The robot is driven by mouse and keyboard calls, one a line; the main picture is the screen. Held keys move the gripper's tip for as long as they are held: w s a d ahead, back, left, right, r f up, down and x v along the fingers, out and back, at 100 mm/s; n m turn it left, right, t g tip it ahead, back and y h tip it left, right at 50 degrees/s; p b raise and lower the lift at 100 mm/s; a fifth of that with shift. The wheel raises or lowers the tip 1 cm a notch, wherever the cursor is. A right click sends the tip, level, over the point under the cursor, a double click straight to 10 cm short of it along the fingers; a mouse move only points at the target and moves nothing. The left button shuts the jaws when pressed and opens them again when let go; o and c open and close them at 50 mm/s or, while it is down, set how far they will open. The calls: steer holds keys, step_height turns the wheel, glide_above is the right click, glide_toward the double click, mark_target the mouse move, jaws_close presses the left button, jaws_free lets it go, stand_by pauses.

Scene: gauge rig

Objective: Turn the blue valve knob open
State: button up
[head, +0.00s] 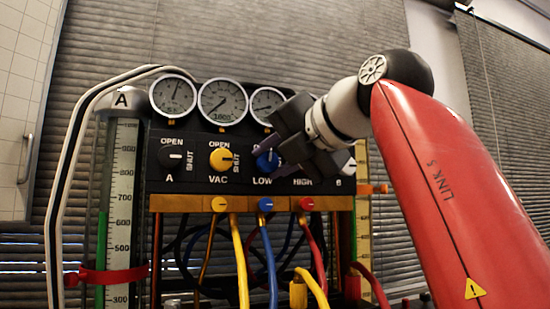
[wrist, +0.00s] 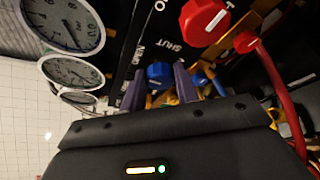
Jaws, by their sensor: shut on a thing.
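The blue valve knob (head: 266,161) sits on the black panel above the label LOW. It also shows in the wrist view (wrist: 159,73), between my two fingers. My gripper (head: 278,157) reaches in from the right and is shut on the blue knob, one finger on either side; its fingers also show in the wrist view (wrist: 160,88). My gripper covers part of the knob and the OPEN and SHUT marks around it in the head view. I cannot tell clearly which way the knob points.
A yellow VAC knob (head: 221,159) is close on the left, with a black A knob (head: 175,158) beyond it. A red knob (wrist: 205,20) is close by in the wrist view. Three gauges (head: 222,103) stand above; coloured hoses (head: 268,260) hang below the brass manifold (head: 180,203).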

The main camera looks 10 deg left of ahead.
steer(key=shift+f, duration=0.15)
steer(key=o, duration=1)
steer(key=shift+c, duration=0.2)
steer(key=v, duration=0.7)
steer(key=shift+s+d, duration=0.25)
steer(key=shift+d, duration=0.05)
